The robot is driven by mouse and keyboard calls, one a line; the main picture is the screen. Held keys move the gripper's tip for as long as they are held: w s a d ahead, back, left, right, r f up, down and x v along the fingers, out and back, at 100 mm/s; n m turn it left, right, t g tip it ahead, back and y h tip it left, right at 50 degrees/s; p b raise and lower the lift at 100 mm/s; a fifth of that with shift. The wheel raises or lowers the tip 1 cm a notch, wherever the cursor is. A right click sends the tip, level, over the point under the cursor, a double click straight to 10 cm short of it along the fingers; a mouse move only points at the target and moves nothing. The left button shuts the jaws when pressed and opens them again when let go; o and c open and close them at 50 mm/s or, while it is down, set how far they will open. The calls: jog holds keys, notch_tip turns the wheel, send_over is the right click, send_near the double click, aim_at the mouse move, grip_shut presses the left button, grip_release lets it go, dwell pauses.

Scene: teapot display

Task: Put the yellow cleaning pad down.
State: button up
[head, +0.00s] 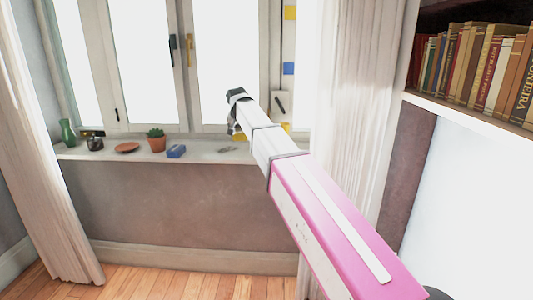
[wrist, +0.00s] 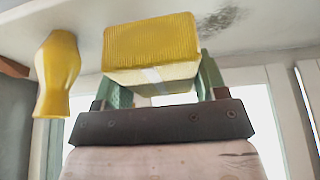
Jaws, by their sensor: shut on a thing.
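The yellow cleaning pad (wrist: 150,42) is held between the green fingers of my gripper (wrist: 162,78). My gripper is shut on it. In the head view only a small yellow part of the pad (head: 238,137) shows below my gripper (head: 236,128), over the windowsill (head: 205,149). The wrist view is upside down, with the sill (wrist: 285,25) at the top. The pad is close to the sill there, but I cannot tell whether they touch. A dark smudge (wrist: 220,19) lies on the sill beside the pad; it also shows in the head view (head: 230,149).
A yellow vase (wrist: 57,72) stands on the sill near the pad. A curtain (head: 350,100) hangs at right.

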jog(key=w+d+f, duration=0.1)
jog(key=d+f, duration=0.1)
jog(key=w+d+f, duration=0.2)
jog(key=d, duration=0.1)
jog(key=w+d+f, duration=0.2)
jog(key=d, duration=0.1)
jog(key=shift+w+d, duration=0.2)
jog(key=shift+w, duration=0.05)
jog(key=shift+f, duration=2.05)
jog(key=shift+f, duration=0.15)
jog(key=o, duration=0.9)
jog(key=shift+f, duration=0.1)
jog(key=shift+s+d, duration=0.1)
jog(key=shift+d, duration=0.1)
